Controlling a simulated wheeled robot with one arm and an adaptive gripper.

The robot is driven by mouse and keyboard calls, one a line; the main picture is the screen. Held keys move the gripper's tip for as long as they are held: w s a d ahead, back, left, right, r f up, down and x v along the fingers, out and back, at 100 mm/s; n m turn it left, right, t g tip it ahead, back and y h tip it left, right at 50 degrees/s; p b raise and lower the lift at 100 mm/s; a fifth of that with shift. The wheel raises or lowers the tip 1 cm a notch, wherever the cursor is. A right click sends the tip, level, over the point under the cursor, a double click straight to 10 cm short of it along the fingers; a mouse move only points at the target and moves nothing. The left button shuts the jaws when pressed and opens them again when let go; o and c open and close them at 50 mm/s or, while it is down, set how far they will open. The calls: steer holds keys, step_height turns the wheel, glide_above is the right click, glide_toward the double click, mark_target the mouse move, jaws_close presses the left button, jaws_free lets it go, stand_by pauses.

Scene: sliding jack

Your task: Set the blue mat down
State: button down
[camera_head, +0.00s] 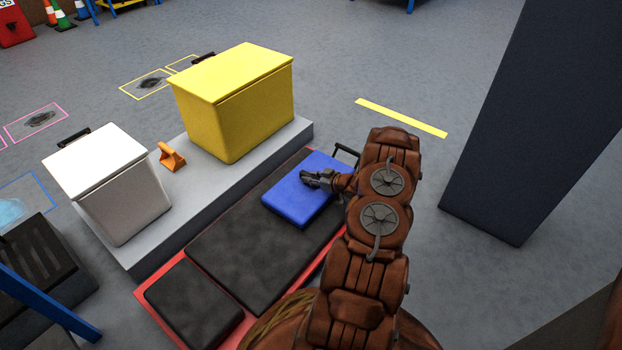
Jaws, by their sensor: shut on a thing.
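The blue mat (291,205) is a thick flat blue pad over the upper end of a red-framed board with black padding (250,250). My gripper (306,178) is at the mat, reaching in from the right, and is shut on it. The exact grip point is small and partly hidden by the gripper. My arm hides part of the mat's right side. I cannot tell whether the mat touches the padding or hangs just above it.
A grey platform (210,205) left of the board bears a yellow bin (240,115), a white bin (125,205) and an orange object (172,157). A dark pillar (540,120) stands at right. Floor is open beyond the mat, around a yellow strip (400,117).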

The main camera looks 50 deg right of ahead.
steer(key=shift+f, duration=0.1)
steer(key=c, duration=1)
jaws_free()
steer(key=shift+o, duration=0.2)
